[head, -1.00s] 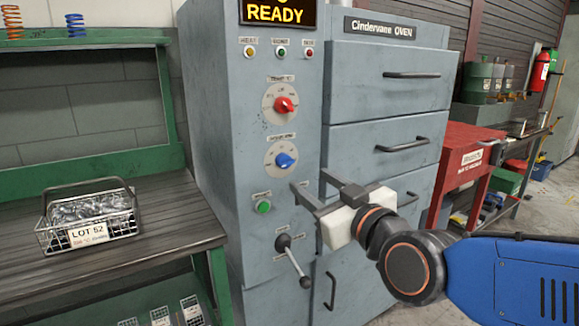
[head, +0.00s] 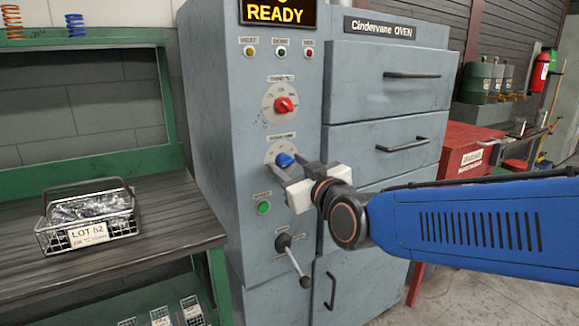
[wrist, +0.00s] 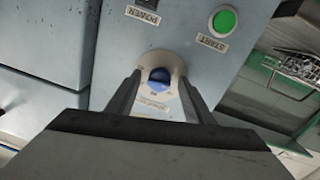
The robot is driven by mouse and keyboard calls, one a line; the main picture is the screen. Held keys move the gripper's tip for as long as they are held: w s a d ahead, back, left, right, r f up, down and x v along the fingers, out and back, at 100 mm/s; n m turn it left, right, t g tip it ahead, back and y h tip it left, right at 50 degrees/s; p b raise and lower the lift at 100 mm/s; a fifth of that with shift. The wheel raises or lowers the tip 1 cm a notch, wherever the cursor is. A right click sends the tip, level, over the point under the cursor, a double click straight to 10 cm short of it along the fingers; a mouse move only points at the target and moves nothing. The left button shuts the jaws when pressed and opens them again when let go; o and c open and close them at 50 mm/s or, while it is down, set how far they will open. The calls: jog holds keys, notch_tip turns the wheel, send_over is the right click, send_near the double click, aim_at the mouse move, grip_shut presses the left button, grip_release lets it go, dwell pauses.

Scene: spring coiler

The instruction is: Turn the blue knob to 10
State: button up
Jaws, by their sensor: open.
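The blue knob (head: 284,160) sits on a pale round dial on the oven's grey control panel, below the red knob (head: 284,104). In the wrist view the blue knob (wrist: 159,76) shows between my two fingers, just beyond their tips. My gripper (head: 285,172) is open, with a finger on either side of the blue knob in the head view. I cannot tell whether the fingers touch it. The dial's numbers are too small to read, and my gripper covers part of its lower right.
A green button (head: 264,207) and a lever (head: 293,260) are below the dial. Oven drawers with bar handles (head: 402,145) are to the right. A wire basket (head: 88,222) stands on the bench at left. The oven's sign (head: 276,13) reads READY.

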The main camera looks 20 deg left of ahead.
jog(key=shift+c, duration=0.6)
jog(key=c, duration=0.9)
jog(key=shift+m, duration=0.4)
jog(key=m, duration=0.4)
jog(key=shift+m, duration=0.3)
jog(key=m, duration=0.3)
jog(key=shift+r+m+g, duration=0.1)
jog(key=shift+m+g, duration=0.3)
jog(key=shift+m, duration=0.3)
jog(key=o, duration=1)
